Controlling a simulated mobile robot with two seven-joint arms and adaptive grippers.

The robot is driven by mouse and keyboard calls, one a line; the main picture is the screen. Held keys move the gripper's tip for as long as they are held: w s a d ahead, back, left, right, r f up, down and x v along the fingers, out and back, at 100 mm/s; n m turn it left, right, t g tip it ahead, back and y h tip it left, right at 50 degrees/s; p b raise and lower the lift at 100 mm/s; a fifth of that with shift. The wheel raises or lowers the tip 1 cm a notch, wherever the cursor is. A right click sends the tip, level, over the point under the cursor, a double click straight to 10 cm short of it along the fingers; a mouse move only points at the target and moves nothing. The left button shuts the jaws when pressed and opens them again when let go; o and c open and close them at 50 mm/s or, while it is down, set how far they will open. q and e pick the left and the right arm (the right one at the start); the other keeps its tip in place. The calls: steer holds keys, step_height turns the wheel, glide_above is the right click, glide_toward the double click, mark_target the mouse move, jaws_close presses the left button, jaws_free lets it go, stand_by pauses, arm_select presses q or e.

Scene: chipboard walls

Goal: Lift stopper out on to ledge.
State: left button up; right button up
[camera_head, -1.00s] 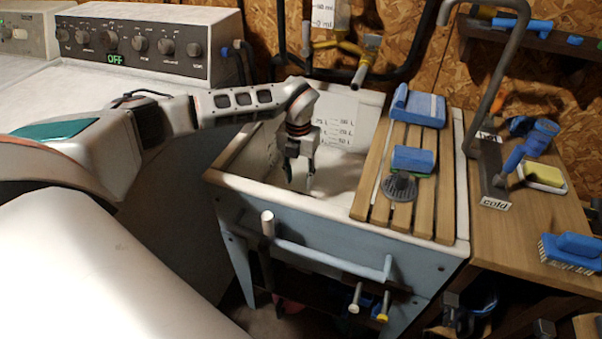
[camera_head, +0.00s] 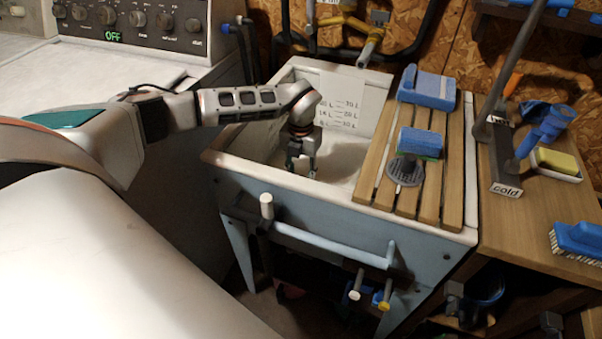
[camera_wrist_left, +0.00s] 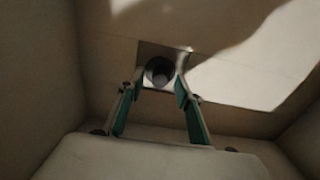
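The white basin (camera_head: 340,90) has volume marks on its back wall. My left gripper (camera_head: 302,170) reaches down inside it. In the left wrist view a dark round piece (camera_wrist_left: 160,70), which looks like the stopper at the drain, sits on a pale square patch of the basin floor. My left gripper also shows there (camera_wrist_left: 158,90), its green-padded fingers open and apart, pointing at the round piece, one tip on either side. I cannot tell whether they touch it. My right gripper is not in view.
A slatted wooden board (camera_head: 455,170) covers the basin's right part, holding two blue sponge-like blocks (camera_head: 427,88) and a grey slotted disc (camera_head: 406,170). A wooden bench (camera_head: 530,215) with a cold tap stands at right. A bar handle (camera_head: 330,245) crosses the basin's front.

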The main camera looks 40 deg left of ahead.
arm_select(q)
steer(key=shift+p, duration=0.5)
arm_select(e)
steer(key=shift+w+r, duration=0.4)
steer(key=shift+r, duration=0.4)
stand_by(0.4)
arm_select(q)
jaws_close()
